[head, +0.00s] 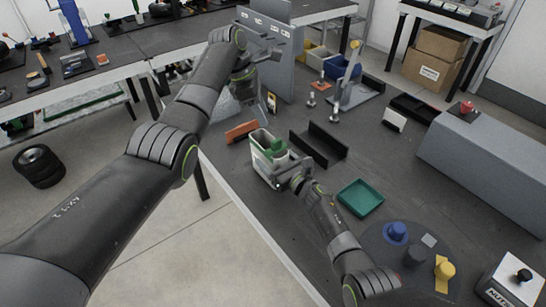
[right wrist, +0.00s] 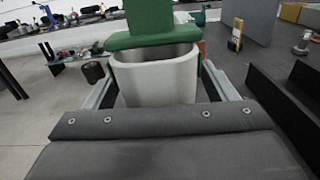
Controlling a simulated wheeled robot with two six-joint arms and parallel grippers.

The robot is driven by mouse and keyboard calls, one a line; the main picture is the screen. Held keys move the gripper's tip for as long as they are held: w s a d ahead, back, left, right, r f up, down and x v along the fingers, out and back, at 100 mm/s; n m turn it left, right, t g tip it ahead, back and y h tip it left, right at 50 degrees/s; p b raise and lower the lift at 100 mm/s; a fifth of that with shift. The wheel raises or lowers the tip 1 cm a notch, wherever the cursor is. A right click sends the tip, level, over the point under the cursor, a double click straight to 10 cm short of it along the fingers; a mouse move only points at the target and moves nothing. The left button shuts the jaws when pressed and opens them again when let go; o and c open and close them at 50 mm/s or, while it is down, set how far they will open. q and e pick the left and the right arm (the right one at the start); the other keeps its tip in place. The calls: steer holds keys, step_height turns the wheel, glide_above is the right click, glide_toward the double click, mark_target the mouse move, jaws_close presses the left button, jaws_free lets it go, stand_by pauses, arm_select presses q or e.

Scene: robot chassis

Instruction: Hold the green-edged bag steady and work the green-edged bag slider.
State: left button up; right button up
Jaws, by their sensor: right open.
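The green-edged bag (head: 262,163) stands upright at the table's left edge, pale with a green rim and a green piece on top. In the right wrist view its pale, open-mouthed body (right wrist: 158,78) is close ahead, with a green part (right wrist: 150,40) across its top. I cannot make out the slider clearly. My right gripper (head: 283,172) is at the bag's near right side. In the wrist view its fingers are open, one on either side of the bag; contact is unclear. My left gripper (head: 245,90) is above and behind the bag, apart from it; its fingers are unclear.
An orange block (head: 240,132) stands just left of the bag. A black channel-shaped holder (head: 318,146) and a green tray (head: 360,198) lie to the right. A grey panel (head: 285,60) stands behind. Blue and yellow knobs (head: 396,232) are at the near right.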

steer(key=shift+w+a, duration=0.3)
steer(key=shift+w, duration=0.1)
steer(key=c, duration=1.1)
steer(key=shift+c, duration=0.2)
